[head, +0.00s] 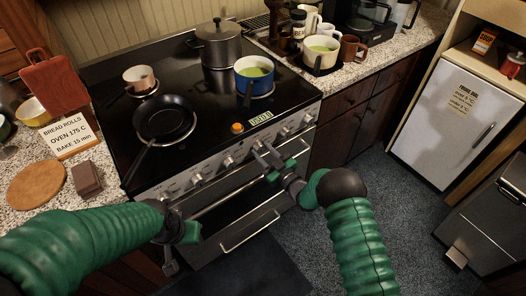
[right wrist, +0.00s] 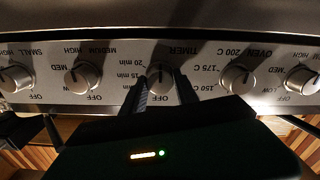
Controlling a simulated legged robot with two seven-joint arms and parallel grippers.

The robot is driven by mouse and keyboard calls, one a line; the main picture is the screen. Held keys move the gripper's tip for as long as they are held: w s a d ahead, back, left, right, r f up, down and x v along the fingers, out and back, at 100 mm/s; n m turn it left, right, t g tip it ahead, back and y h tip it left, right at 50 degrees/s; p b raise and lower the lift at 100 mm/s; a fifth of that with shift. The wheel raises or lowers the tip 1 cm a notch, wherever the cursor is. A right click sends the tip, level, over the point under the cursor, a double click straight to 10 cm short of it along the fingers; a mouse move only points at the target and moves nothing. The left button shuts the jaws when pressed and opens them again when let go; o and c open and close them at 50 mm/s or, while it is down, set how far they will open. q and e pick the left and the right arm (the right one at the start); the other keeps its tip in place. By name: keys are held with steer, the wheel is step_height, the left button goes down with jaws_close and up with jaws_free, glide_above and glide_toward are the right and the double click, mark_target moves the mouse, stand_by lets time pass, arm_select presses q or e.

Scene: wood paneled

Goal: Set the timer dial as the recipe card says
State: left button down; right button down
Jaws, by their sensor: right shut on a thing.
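The recipe card (head: 72,135) stands on the left counter and reads "BREAD ROLLS, OVEN 175 C, BAKE 15 min". The timer dial (right wrist: 160,82) is a round metal knob in the middle of the stove's front panel, upside down in the right wrist view. Marks for OFF, 15 min and 20 min show around it; fingers cover part of its scale, and I cannot tell its exact setting. My right gripper (right wrist: 163,92) is shut on the timer dial, a finger on each side; it also shows in the head view (head: 262,153). My left gripper (head: 182,238) is low before the stove, away from the panel; its jaws are unclear.
The oven dial (right wrist: 237,79) sits beside the timer, with burner knobs (right wrist: 83,77) further along. A black pan (head: 165,118), a blue pot (head: 254,76) and a grey pot (head: 219,45) stand on the stove.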

steer(key=shift+w+r, duration=0.1)
steer(key=shift+w, duration=0.05)
steer(key=m+b, duration=0.1)
steer(key=m, duration=0.3)
steer(key=shift+r+m+b, duration=0.1)
steer(key=shift+m+b, duration=0.2)
steer(key=shift+m, duration=0.1)
steer(key=m+b, duration=0.1)
steer(key=m, duration=0.3)
steer(key=shift+w+d+m, duration=0.1)
steer(key=shift+m, duration=0.2)
steer(key=m+b, duration=0.1)
steer(key=m, duration=0.3)
steer(key=shift+m+b, duration=0.65)
steer(key=shift+m, duration=1.45)
